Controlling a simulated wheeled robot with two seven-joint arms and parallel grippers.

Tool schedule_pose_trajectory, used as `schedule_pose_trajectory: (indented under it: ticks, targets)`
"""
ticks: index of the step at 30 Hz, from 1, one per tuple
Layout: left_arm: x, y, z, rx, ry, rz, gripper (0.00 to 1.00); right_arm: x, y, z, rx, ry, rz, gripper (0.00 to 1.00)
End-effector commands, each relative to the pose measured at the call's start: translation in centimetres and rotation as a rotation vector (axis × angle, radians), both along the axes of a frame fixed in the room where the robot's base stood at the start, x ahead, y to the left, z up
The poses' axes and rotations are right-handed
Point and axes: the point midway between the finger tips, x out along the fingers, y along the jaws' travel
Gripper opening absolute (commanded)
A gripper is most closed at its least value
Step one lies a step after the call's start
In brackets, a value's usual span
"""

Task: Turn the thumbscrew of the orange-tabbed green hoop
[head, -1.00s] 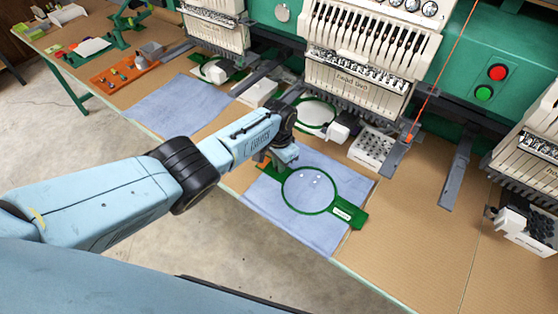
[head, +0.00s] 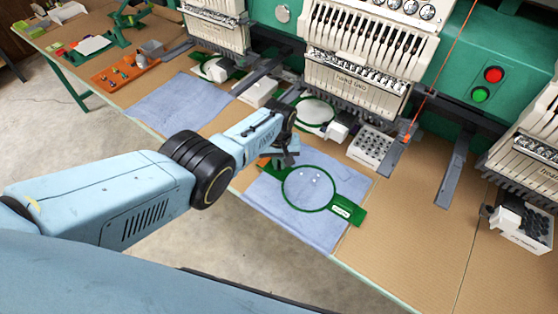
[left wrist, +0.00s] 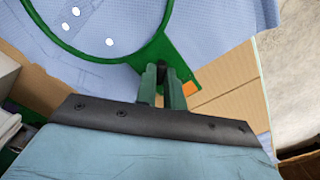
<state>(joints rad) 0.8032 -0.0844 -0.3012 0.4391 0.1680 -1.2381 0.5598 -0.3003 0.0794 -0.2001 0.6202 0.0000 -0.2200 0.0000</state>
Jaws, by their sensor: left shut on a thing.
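The green hoop (head: 354,213) lies flat around blue cloth at the table's front edge. A white label sits on its right arm. Its orange tab (head: 264,162) shows at the far left end, beside my gripper, and also in the left wrist view (left wrist: 191,89). My left gripper (head: 284,160) is over that end of the hoop. In the left wrist view its two green fingers (left wrist: 164,78) are shut on a small dark piece, the thumbscrew (left wrist: 162,70), which they mostly hide. My right gripper is not in view.
Embroidery machine heads (head: 355,85) stand behind the hoop, with another green-rimmed hoop (head: 316,112) beneath one. A white perforated block (head: 372,143) is behind right. Another blue cloth (head: 178,103) lies left. Bare tabletop (head: 420,220) is free at right.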

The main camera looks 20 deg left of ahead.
Motion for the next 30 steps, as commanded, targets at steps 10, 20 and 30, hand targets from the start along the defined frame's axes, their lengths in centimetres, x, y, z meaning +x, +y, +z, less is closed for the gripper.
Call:
schedule_pose_trajectory:
  ticks: [10,20,30]
  targets:
    - [0.01,-0.05,0.04,0.0,0.001,0.241,0.0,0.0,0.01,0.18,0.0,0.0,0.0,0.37]
    - [0.05,-0.05,0.05,0.0,-0.001,0.343,0.0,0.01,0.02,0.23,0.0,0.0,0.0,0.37]
    - [0.05,-0.02,0.05,0.0,-0.001,0.357,0.0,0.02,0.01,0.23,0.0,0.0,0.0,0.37]
